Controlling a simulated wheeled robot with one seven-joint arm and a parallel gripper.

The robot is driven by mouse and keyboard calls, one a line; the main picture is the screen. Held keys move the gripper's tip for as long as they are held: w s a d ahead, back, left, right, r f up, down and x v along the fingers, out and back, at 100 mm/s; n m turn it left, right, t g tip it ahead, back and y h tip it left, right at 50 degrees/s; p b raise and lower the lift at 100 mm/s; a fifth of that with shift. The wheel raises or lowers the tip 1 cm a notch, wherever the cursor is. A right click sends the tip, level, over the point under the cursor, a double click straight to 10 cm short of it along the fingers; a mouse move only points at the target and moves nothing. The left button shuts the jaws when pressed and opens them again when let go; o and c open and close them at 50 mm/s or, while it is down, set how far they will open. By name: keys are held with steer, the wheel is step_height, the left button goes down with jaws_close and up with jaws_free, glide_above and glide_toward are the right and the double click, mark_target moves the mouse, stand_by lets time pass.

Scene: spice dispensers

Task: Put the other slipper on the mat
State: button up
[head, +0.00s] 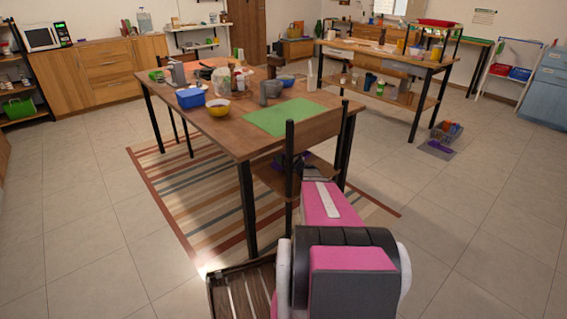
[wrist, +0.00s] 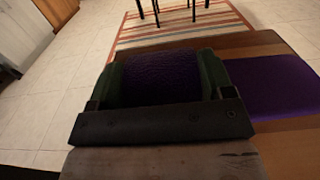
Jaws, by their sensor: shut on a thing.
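My gripper (wrist: 160,78) is shut on a purple slipper (wrist: 160,82), whose textured top shows between the green fingers in the wrist view. A flat purple piece (wrist: 272,86) lies to the right on the brown wooden surface; I cannot tell whether it belongs to the held slipper. In the head view, purple shows at the chair seat (head: 268,181), while my arm hides most of the gripper. A grey mat (head: 431,153) lies on the floor to the right, with a purple slipper (head: 440,147) on it.
A wooden table (head: 222,126) with a green placemat (head: 284,117) and bowls stands ahead. A crate of items (head: 447,131) is beside the mat. A striped rug (head: 190,205) lies under the table. A slatted wooden piece (head: 240,290) is close at lower left.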

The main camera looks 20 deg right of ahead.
steer(key=shift+w+a, duration=0.2)
steer(key=shift+w, duration=0.4)
steer(key=shift+w+a+f, duration=0.1)
steer(key=shift+f, duration=1.65)
steer(key=shift+f, duration=0.15)
steer(key=o, duration=1.1)
steer(key=shift+c, duration=0.2)
